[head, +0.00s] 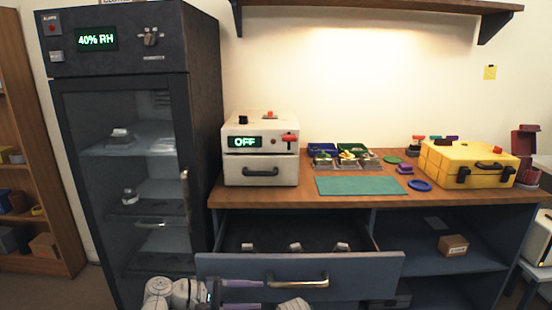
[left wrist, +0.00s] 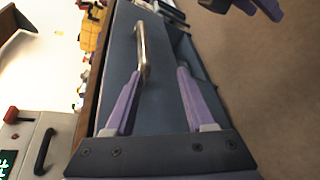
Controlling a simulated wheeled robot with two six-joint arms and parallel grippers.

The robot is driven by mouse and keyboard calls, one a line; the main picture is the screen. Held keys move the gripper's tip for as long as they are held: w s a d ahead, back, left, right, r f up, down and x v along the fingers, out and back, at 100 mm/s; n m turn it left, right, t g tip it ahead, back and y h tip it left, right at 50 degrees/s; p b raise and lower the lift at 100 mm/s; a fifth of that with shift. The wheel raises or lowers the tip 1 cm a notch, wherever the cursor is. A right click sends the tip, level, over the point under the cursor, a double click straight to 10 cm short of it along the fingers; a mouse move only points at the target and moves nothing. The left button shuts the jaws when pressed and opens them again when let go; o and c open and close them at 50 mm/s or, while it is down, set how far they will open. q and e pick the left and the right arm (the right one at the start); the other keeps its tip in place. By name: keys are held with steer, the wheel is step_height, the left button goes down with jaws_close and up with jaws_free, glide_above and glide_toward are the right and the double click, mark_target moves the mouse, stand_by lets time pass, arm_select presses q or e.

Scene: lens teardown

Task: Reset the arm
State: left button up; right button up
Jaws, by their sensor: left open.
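My left gripper (head: 262,295) is low in the head view, in front of the open drawer (head: 230,266). Its two purple fingers are spread apart with nothing held between them. In the left wrist view the open left gripper (left wrist: 159,70) has the drawer's metal handle (left wrist: 142,50) beyond its fingertips. The handle also shows in the head view (head: 297,281), just right of the fingers; I cannot tell whether they touch. A dark part with purple pieces (left wrist: 240,6) at the top of the left wrist view looks like my right gripper, cut off by the edge.
The drawer is pulled out below the wooden counter, with several small pieces inside. On the counter are a white box reading OFF (head: 260,168), a green mat (head: 360,186) and a yellow case (head: 468,160). A dark glass-doored cabinet (head: 130,150) stands left.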

arm_select(q)
steer(key=s+d+f+m+g+y, duration=0.45)
steer(key=s+f+m+y, duration=0.2)
steer(key=f, duration=0.35)
steer(key=s+a+f+m+y, duration=0.4)
steer(key=s+f+m+y, duration=0.15)
steer(key=y, duration=0.25)
step_height(320, 180, up, 29)
steer(key=m+p, duration=0.1)
steer(key=p, duration=2.8)
steer(key=shift+w+y, duration=0.3)
steer(key=shift+y, duration=0.05)
steer(key=shift+a, duration=0.1)
